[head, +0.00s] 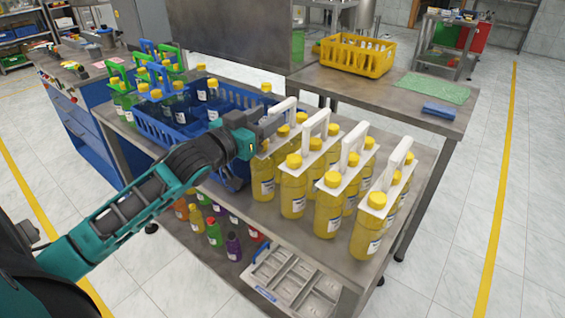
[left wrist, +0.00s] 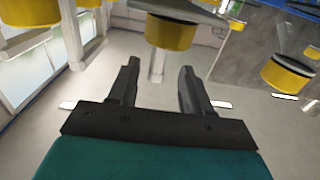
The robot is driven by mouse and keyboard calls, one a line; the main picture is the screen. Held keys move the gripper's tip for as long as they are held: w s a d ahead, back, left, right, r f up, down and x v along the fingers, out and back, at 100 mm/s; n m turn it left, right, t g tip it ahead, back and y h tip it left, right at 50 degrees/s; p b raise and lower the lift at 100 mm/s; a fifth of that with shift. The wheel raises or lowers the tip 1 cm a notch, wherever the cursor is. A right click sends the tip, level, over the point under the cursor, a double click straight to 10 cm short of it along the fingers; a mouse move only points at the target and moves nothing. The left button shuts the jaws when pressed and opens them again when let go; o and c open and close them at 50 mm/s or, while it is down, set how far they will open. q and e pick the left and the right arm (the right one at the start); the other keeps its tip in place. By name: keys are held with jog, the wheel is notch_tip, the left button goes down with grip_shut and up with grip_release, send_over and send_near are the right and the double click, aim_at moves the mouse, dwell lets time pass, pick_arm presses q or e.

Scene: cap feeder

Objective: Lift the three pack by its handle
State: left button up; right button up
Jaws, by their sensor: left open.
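Several packs of yellow bottles with yellow caps stand in a row on the metal table, each with a white carrier and upright white handle. The leftmost white-handled pack (head: 263,178) is partly covered by my left gripper (head: 270,126), which is at cap height beside its handle (head: 283,106). I cannot tell whether they touch. In the left wrist view my left gripper (left wrist: 157,85) is open, with a pale upright bar (left wrist: 157,66) showing beyond the gap between its fingers. Yellow caps (left wrist: 170,33) hang along the top of that tilted view. My right gripper is not in view.
A blue crate (head: 160,130) with dark bottles stands left of the packs, and green-handled packs (head: 122,92) stand farther left. A yellow crate (head: 357,54) and a green mat (head: 432,87) lie on the back table. A sectioned tray (head: 290,280) is on the lower shelf.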

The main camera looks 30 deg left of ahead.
aim_at(278, 112)
pick_arm(q)
jog(key=shift+w+d+r, duration=0.1)
jog(key=shift+w+d, duration=0.1)
jog(key=shift+w, duration=0.9)
jog(key=shift+w+d, duration=0.15)
jog(key=shift+w, duration=0.95)
grip_shut()
jog(key=shift+r, duration=0.2)
